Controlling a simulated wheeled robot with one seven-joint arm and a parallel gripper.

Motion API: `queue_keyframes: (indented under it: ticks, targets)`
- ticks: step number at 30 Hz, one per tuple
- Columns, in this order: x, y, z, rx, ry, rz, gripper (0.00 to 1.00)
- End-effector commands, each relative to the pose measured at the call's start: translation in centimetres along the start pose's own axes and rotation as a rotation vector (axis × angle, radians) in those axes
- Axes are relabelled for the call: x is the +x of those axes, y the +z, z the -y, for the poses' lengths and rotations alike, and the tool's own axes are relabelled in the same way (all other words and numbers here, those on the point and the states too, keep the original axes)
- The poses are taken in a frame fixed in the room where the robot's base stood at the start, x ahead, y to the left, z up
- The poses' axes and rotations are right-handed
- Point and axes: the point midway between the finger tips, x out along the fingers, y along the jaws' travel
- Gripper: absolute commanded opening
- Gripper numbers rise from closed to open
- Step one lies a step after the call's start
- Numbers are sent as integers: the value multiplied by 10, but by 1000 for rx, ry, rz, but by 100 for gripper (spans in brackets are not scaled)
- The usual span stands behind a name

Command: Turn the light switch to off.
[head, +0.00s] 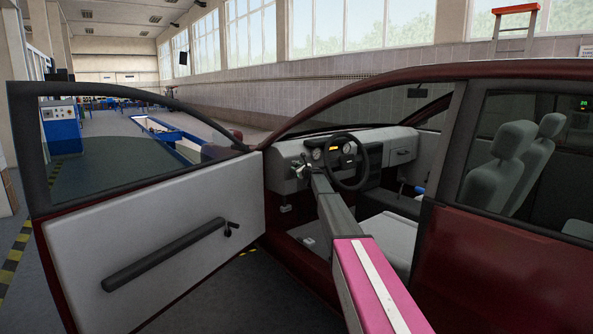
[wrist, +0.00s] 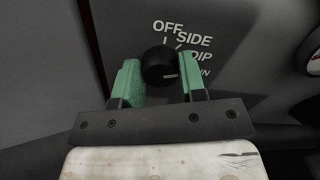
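The light switch is a round black knob (wrist: 160,64) on a dark dashboard panel (wrist: 235,50). White labels stand around its upper right: OFF, SIDE, DIP and a partly hidden one ending in N. A pale mark on the knob points to the lower right, away from OFF. My gripper (wrist: 160,80) has its two green fingers apart, one on each side of the knob. The fingertips are very close to the knob; I cannot tell whether they touch. In the head view my gripper (head: 303,168) is small at the dashboard, left of the steering wheel, and the knob cannot be made out.
The steering wheel (head: 347,161) is just right of my gripper. The open car door (head: 160,230) stands to the left of my arm. The door pillar (head: 437,165) and front seat (head: 388,238) lie to the right. A round gauge (wrist: 314,62) shows at the wrist view's right edge.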

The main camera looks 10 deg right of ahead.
Motion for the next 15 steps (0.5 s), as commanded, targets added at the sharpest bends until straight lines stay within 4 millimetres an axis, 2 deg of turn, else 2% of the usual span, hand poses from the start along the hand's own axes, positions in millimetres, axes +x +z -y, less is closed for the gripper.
queue_keyframes:
  ticks: [8, 15]
  targets:
    - [0, 0, 0, -8, 1, 0, 15]
    - [0, 0, -1, -84, 1, 0, 15]
